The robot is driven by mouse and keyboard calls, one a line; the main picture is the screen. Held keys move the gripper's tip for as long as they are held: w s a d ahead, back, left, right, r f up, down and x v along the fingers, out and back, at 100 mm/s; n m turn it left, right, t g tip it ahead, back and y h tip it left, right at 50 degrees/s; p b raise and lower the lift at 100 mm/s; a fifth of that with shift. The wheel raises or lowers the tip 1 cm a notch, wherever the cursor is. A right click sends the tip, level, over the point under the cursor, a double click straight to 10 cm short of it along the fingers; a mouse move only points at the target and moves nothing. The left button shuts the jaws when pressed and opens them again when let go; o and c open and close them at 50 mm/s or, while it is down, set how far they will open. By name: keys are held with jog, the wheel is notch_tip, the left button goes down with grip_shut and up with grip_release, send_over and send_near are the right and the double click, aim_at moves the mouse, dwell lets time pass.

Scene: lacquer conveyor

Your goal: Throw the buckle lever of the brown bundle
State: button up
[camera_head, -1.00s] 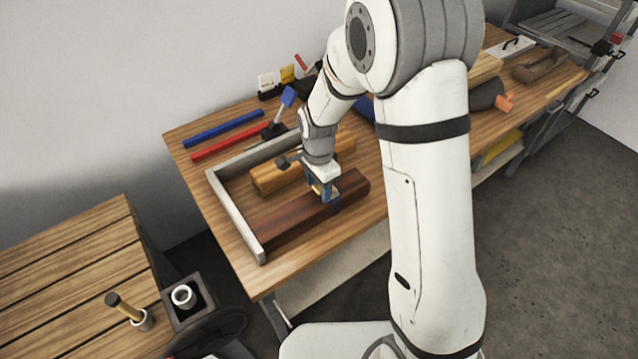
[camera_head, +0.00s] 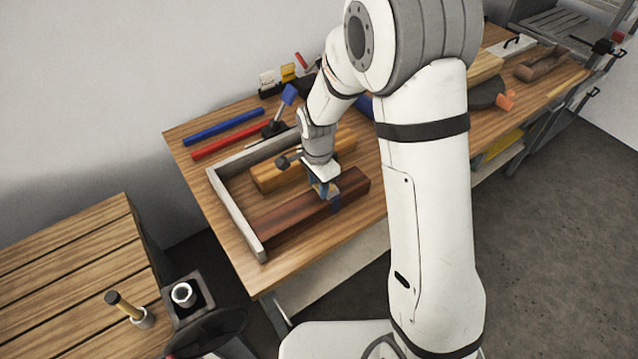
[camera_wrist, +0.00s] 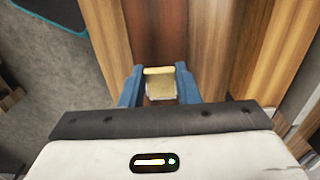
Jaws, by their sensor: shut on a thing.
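The brown bundle (camera_head: 295,218) is a dark reddish-brown block lying on the bench inside a grey corner frame. It runs up the middle of the wrist view (camera_wrist: 155,38). A dark blue strap (camera_head: 336,204) crosses it near its right end. My gripper (camera_head: 325,192) points down over the bundle at the strap. In the wrist view its two blue fingers (camera_wrist: 159,82) are shut on a small pale-yellow bar, which looks like the buckle lever (camera_wrist: 159,71). The rest of the buckle is mostly hidden by the gripper.
A lighter orange-brown bundle (camera_head: 270,178) lies just behind. The grey frame (camera_head: 236,212) edges the work area at left and back. Blue (camera_head: 223,128) and red (camera_head: 230,140) bars lie farther back. Bare bench lies in front of the brown bundle.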

jog(key=b, duration=0.1)
jog(key=f+t+h+b, duration=0.1)
jog(key=b, duration=0.1)
jog(key=shift+s+a+f, duration=0.15)
jog(key=shift+a+f, duration=0.05)
jog(key=shift+a, duration=0.05)
jog(key=h+b, duration=0.1)
jog(key=b, duration=0.1)
jog(key=shift+s+t+b, duration=0.1)
jog(key=shift+t+b, duration=0.2)
jog(key=shift+b, duration=0.05)
jog(key=shift+a, duration=0.1)
jog(key=shift+r, duration=0.1)
jog(key=o, duration=1)
jog(key=shift+v, duration=3.9)
